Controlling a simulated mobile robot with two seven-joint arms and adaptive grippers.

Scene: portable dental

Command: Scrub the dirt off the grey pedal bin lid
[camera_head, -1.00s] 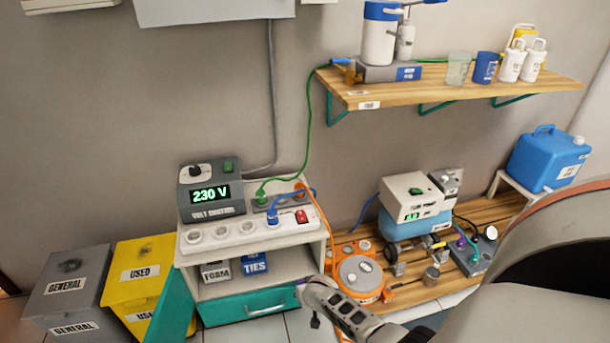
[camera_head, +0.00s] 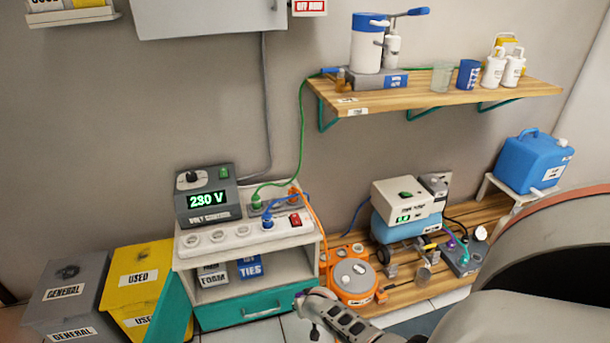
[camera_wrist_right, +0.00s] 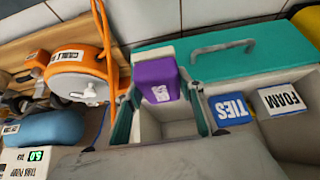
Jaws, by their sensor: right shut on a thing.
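The grey pedal bin (camera_head: 88,309) stands at the lower left of the head view, with GENERAL labels on its lid (camera_head: 88,284) and front. A dark smudge (camera_head: 69,271) shows near the back of the lid. My right gripper (camera_wrist_right: 158,90) is shut on a purple block (camera_wrist_right: 155,72) with a white label, between its two fingers. In the head view my right arm is at the bottom centre, far to the right of the bin; its fingers are mostly hidden. My left gripper is in neither view.
A yellow USED bin (camera_head: 145,280) stands right beside the grey bin. A white cabinet (camera_head: 300,262) with a teal drawer (camera_head: 250,309) stands between the bins and my right arm. An orange cable reel (camera_head: 352,280) and a blue compressor tank (camera_head: 400,230) sit on the low wooden bench.

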